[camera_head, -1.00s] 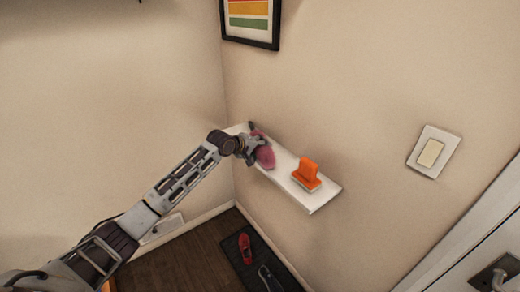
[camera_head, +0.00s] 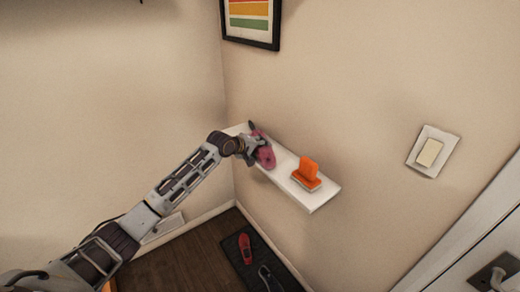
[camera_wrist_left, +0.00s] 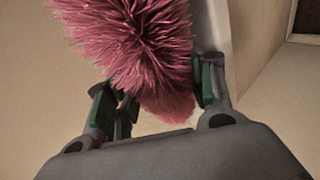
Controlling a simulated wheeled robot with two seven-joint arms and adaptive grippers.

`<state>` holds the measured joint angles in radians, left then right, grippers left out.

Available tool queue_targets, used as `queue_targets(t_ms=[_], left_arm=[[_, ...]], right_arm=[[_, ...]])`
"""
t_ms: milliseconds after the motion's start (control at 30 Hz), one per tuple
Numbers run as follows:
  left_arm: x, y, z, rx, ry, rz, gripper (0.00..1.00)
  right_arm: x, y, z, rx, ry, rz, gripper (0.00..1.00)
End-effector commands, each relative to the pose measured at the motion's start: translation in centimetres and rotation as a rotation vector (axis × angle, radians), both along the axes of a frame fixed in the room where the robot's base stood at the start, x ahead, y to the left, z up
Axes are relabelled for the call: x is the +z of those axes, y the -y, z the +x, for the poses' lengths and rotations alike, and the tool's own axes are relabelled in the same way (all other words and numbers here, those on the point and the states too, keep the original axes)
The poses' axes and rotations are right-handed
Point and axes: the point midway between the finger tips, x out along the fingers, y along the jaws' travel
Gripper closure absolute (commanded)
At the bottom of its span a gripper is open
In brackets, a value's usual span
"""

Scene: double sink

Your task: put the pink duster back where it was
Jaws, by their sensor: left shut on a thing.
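The pink duster (camera_head: 266,157) is at the far half of the white wall shelf (camera_head: 290,186) in the head view. My left gripper (camera_head: 253,146) is shut on it from the left side. In the left wrist view the duster's pink bristles (camera_wrist_left: 130,35) fill the space between and beyond the green-padded fingers of the left gripper (camera_wrist_left: 158,90). A dark end, perhaps the handle, shows just above the gripper in the head view. I cannot tell whether the duster touches the shelf. My right gripper is not in view.
An orange brush-like object (camera_head: 306,174) stands on the near half of the shelf. A framed picture (camera_head: 250,22) hangs above, and a light switch (camera_head: 432,150) is on the wall. A dark mat (camera_head: 262,262) with a red shoe-like object (camera_head: 245,248) lies below.

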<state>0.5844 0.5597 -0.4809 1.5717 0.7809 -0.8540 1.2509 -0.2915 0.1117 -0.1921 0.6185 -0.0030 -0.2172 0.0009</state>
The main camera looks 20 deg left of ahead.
Motion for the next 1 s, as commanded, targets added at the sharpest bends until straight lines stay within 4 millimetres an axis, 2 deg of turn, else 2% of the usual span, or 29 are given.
queue_targets(t_ms=[33, 67, 100, 300, 567, 900, 1000], left_arm=[[-2.1, 0.1, -0.5, -0.004, -0.036, 0.011, 0.75], [-2.1, 0.1, -0.5, -0.004, -0.036, 0.011, 0.75], [-2.1, 0.1, -0.5, -0.004, -0.036, 0.011, 0.44], [-2.1, 0.1, -0.6, -0.003, -0.035, 0.010, 0.22], [-1.9, 0.1, -0.5, -0.003, -0.033, 0.009, 0.22], [-1.5, 0.1, -0.4, -0.002, -0.025, 0.007, 0.22], [-1.4, 0.0, -0.4, -0.001, -0.024, 0.007, 0.22]], right_arm=[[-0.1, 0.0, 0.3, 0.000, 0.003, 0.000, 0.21], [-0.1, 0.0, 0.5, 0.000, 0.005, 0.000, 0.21], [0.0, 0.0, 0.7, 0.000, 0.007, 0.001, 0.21], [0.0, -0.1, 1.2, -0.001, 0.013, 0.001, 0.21], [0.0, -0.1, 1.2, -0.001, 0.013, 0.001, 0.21], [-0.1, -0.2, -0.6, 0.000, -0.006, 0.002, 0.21], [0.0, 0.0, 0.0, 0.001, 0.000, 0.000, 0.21]])
